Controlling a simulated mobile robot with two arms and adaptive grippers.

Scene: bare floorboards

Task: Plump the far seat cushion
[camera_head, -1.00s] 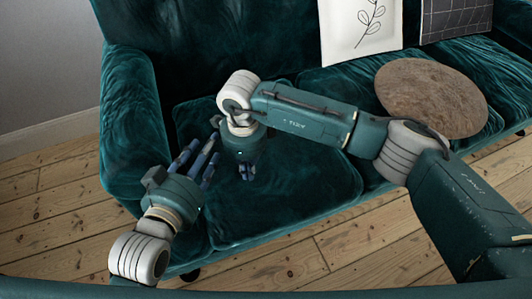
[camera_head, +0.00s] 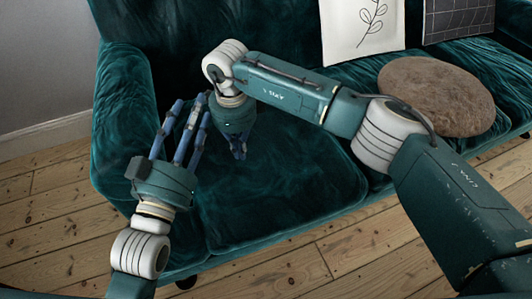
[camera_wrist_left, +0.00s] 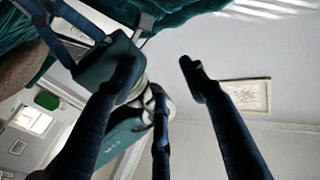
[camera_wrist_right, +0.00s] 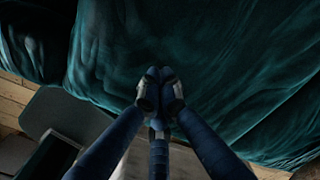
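The dark green velvet sofa has a near-left seat cushion (camera_head: 290,180) with a bare, rumpled top. Another seat cushion (camera_head: 345,82) continues to the right, partly covered by a round brown cushion and my right arm. My right gripper (camera_head: 239,154) points down over the left seat cushion. Its fingertips are together in the right wrist view (camera_wrist_right: 160,88), with no object visible between them; contact with the velvet is unclear. My left gripper (camera_head: 188,104) is raised by the sofa's left arm, fingers up and spread. The left wrist view (camera_wrist_left: 158,72) shows them apart and empty.
The round brown cushion (camera_head: 437,95) lies on the seat at right. A white leaf-print pillow (camera_head: 362,28) and a dark grid pillow (camera_head: 458,18) lean on the backrest. The sofa's left arm (camera_head: 122,115) stands close to my left gripper. Bare floorboards (camera_head: 60,220) lie in front.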

